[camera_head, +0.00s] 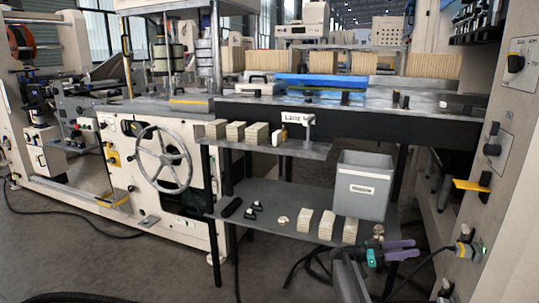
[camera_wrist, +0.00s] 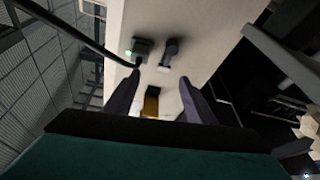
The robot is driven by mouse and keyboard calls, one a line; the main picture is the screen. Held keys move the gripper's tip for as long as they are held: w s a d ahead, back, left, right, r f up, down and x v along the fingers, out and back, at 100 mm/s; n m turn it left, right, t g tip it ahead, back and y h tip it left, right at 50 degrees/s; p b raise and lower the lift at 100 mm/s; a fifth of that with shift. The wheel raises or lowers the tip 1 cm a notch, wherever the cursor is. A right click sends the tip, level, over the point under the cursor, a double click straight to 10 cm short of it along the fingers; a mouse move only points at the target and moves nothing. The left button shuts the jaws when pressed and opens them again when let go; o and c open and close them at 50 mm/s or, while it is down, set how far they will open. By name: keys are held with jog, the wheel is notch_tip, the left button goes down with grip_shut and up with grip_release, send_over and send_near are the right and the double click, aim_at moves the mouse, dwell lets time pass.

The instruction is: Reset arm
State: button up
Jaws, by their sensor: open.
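My gripper (camera_head: 416,249) is at the lower right in the head view, with purple fingers and a teal part behind them. The fingers point right, toward the beige machine panel, and are apart with nothing between them. In the wrist view my gripper (camera_wrist: 159,88) also shows as two dark fingers, spread, with the panel (camera_wrist: 148,35) beyond. I cannot tell the exact gap between the fingertips and the panel.
A grey bin (camera_head: 363,187) and several pale blocks stand on the lower shelf (camera_head: 265,200), left of my gripper. A yellow handle (camera_head: 470,185) and a cable plug (camera_head: 466,249) stick out from the right panel. A handwheel (camera_head: 161,160) is at the left.

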jog(key=s+a+f+n+y+p, duration=0.35)
jog(key=s+f+p, duration=0.3)
jog(key=s, duration=0.45)
jog(key=s+a+f+n+y+p, duration=0.3)
jog(key=s+a+f+p, duration=0.3)
jog(key=s, duration=0.5)
jog(key=s+a+f+n+y+p, duration=0.3)
jog(key=s+f+n+y+p, duration=0.15)
jog(key=s+p, duration=0.4)
jog(key=s+a+f+n+g+y+p, duration=0.1)
jog(key=s+a+f+n+y+p, duration=0.15)
jog(key=s+a+y, duration=0.75)
jog(key=s+a+f+n, duration=0.1)
jog(key=s+a+n, duration=0.4)
jog(key=s+a, duration=0.2)
jog(key=shift+a+f+t, duration=0.4)
jog(key=shift+a, duration=1)
